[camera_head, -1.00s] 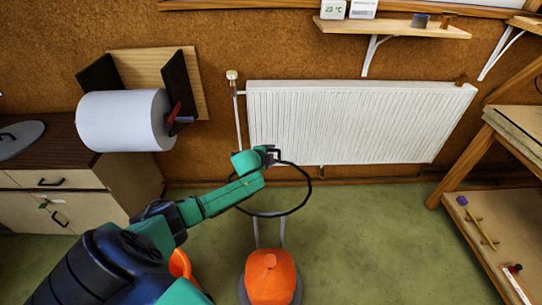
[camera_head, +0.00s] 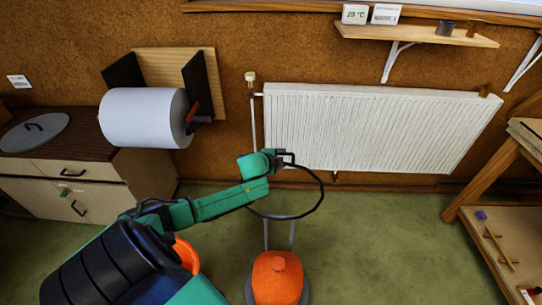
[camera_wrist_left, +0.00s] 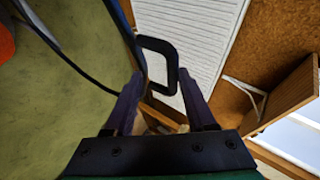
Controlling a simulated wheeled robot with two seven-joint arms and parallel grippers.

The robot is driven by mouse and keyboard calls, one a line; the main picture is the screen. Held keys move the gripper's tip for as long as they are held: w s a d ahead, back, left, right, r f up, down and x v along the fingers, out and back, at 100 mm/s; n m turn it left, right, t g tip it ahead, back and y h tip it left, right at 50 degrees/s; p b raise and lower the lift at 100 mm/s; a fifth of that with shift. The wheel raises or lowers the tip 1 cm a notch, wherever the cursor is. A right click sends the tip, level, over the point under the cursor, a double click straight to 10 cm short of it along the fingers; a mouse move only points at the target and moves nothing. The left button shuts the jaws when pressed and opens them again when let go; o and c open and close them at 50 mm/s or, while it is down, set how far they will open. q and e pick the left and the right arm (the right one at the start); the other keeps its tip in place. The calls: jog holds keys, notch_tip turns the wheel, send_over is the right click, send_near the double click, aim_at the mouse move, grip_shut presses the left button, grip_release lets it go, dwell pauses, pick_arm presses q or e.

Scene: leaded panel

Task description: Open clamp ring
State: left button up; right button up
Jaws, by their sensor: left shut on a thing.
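My left gripper (camera_head: 287,158) is shut on a black squared loop at the ring's upper edge. In the left wrist view, that black loop (camera_wrist_left: 158,43) stands between the two fingers of the left gripper (camera_wrist_left: 160,88), and the thin hoop runs off to the upper left. I cannot tell from these views whether the ring's clamp is open or closed. My right gripper is not in view.
An orange-topped round object (camera_head: 277,278) stands on the green floor below the ring. A white radiator (camera_head: 380,125) is on the wall behind. A paper roll (camera_head: 145,118) hangs at left above a cabinet (camera_head: 75,195). A wooden bench (camera_head: 510,235) stands at right.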

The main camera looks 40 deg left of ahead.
pick_arm(q)
jog(key=v, duration=1)
jog(key=shift+s+a+f, duration=0.1)
jog(key=shift+s+f, duration=0.05)
jog(key=s+a+f+n+g, duration=0.15)
jog(key=s+f, duration=0.25)
jog(key=f, duration=0.5)
jog(key=s+a+f+n+g+y+b, duration=0.1)
jog(key=s+a+f+n, duration=0.2)
jog(key=s+f, duration=0.35)
jog(key=s+a+f+n+g, duration=0.2)
jog(key=f, duration=0.8)
jog(key=s+d+f+n+g+h, duration=0.1)
jog(key=s+d+f+n+g, duration=0.3)
jog(key=s+f, duration=0.7)
jog(key=s+d+f+h, duration=0.1)
jog(key=s+d+f, duration=0.4)
jog(key=s+d, duration=0.2)
jog(key=s+d+f+g+h+b, duration=0.1)
jog(key=s+d+f, duration=0.4)
jog(key=s+d, duration=0.3)
jog(key=shift+d+f+b, duration=0.25)
jog(key=shift+d+b, duration=0.05)
jog(key=shift+d, duration=0.05)
